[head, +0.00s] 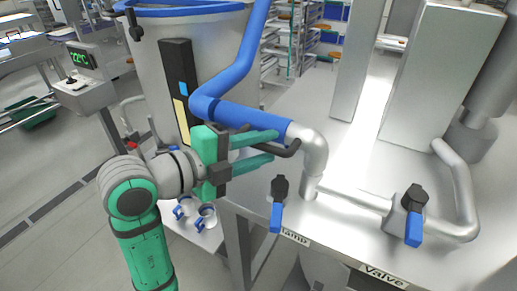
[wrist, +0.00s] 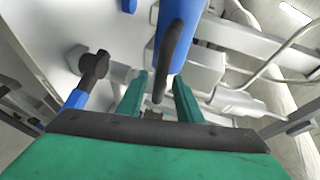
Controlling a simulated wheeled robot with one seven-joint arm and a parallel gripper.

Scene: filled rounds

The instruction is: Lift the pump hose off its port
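The blue pump hose (head: 245,117) comes down from above, bends, and runs right to the grey metal port pipe (head: 314,152), where its end is seated. A dark curved handle (head: 291,149) sticks out at the hose end. In the wrist view the handle (wrist: 173,55) stands in front of the blue hose (wrist: 187,18). My gripper (head: 273,146) is open, its two green fingers level and pointing right toward the handle. In the wrist view the handle's lower end lies between the fingers (wrist: 160,82), with gaps showing on both sides.
A clamp with a blue lever (head: 277,216) sits at the bench's front edge; its label is partly hidden. A valve with a blue lever (head: 413,229) stands to the right. A large steel vessel (head: 140,55) is behind my arm. White-and-blue cups (head: 205,217) stand below.

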